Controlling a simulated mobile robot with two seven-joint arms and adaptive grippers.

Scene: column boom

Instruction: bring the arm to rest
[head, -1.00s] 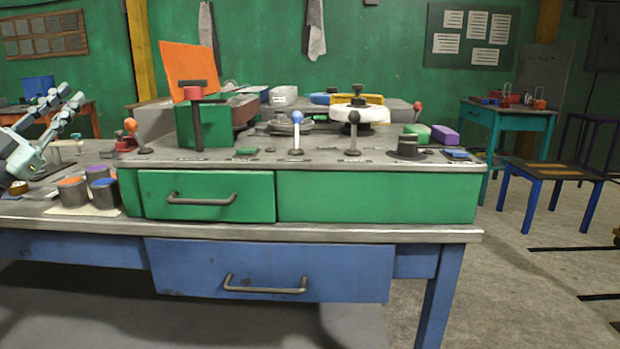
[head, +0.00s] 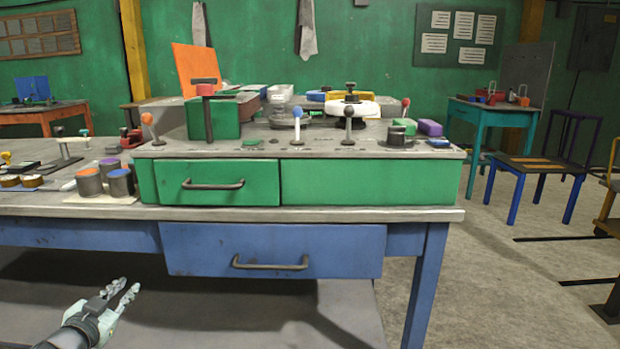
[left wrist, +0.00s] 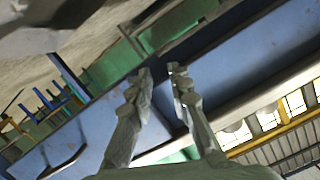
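My left gripper (head: 127,294) is low at the lower left of the head view, in front of the blue workbench and below its top. Its two fingers are apart with nothing between them. In the left wrist view the fingers (left wrist: 160,75) also stand apart and empty, with the blue bench front (left wrist: 225,75) behind them. My right gripper is in neither view.
The workbench top (head: 330,215) carries a green drawer unit (head: 370,182) with levers and a white wheel (head: 352,107). The blue drawer (head: 275,248) is closed. Orange-topped and purple-topped cans (head: 89,182) stand at left. Open floor (head: 530,270) lies at right.

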